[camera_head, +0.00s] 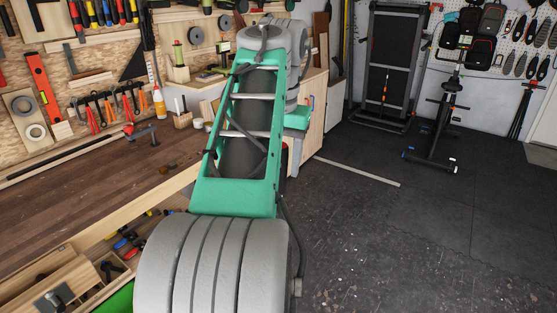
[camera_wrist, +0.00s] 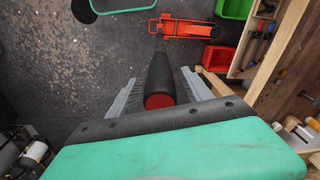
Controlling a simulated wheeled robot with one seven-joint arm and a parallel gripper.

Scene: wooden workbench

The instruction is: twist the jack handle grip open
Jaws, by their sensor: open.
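The jack handle grip (camera_wrist: 160,75) is a thick black cylinder with a red end cap. In the wrist view it points up toward the camera, between the two grey fingers of my gripper (camera_wrist: 158,76). The fingers are open, one on each side of the grip; I cannot tell whether either touches it. The orange-red floor jack (camera_wrist: 183,29) lies beyond, on the dark floor, with the handle running back to it. In the head view my arm hides the gripper and the jack.
A green bin (camera_wrist: 233,8) and a red bin (camera_wrist: 218,58) stand right of the jack in the wrist view. The wooden workbench (camera_head: 95,190) with open drawers is at left in the head view. The dark floor (camera_head: 400,240) at right is mostly clear.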

